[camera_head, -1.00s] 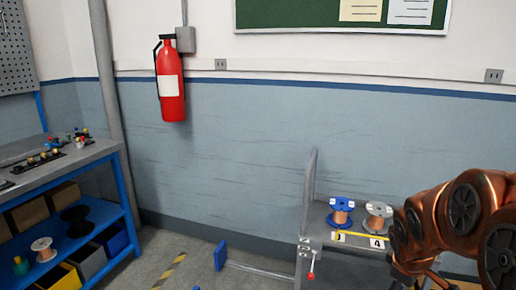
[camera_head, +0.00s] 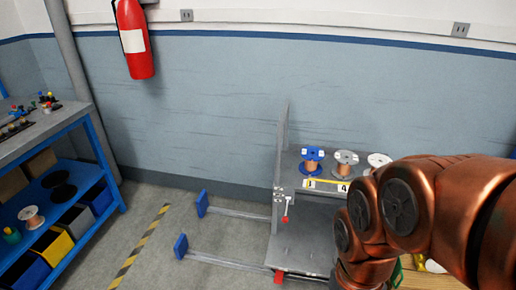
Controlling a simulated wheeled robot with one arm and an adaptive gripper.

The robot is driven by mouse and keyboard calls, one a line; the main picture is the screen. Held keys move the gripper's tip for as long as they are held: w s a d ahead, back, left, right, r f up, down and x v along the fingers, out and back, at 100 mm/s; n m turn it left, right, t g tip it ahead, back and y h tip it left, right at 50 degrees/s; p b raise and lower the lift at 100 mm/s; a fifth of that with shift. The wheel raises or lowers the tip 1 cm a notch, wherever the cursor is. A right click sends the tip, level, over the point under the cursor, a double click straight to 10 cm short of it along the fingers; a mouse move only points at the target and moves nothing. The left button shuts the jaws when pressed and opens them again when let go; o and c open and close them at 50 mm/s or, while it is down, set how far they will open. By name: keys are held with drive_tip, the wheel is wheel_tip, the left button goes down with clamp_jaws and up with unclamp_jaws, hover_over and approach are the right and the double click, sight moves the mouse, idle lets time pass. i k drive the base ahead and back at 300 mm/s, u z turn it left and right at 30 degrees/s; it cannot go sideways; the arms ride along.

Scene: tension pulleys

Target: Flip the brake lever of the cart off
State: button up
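The grey cart (camera_head: 300,240) stands against the wall right of the middle. On its left upright a short pale lever (camera_head: 287,207) hangs down, with a red knob at its lower end. A red part (camera_head: 279,277) also shows low at the cart's front left; I cannot tell which of the two is the brake lever. My copper-coloured arm comes in from the right and covers the cart's right side. My gripper is not visible.
Several wire spools, one of them blue (camera_head: 311,160), stand on the cart's top. Rails with blue end stops (camera_head: 181,246) run along the floor left of the cart. A blue workbench (camera_head: 95,200) stands at left. Striped floor between is clear.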

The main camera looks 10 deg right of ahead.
sight(285, 219)
drive_tip(key=k, duration=0.65)
drive_tip(key=z, duration=0.45)
drive_tip(key=i, duration=0.9)
drive_tip(key=u, duration=0.6)
drive_tip(key=i, duration=0.55)
drive_tip(key=u, duration=0.55)
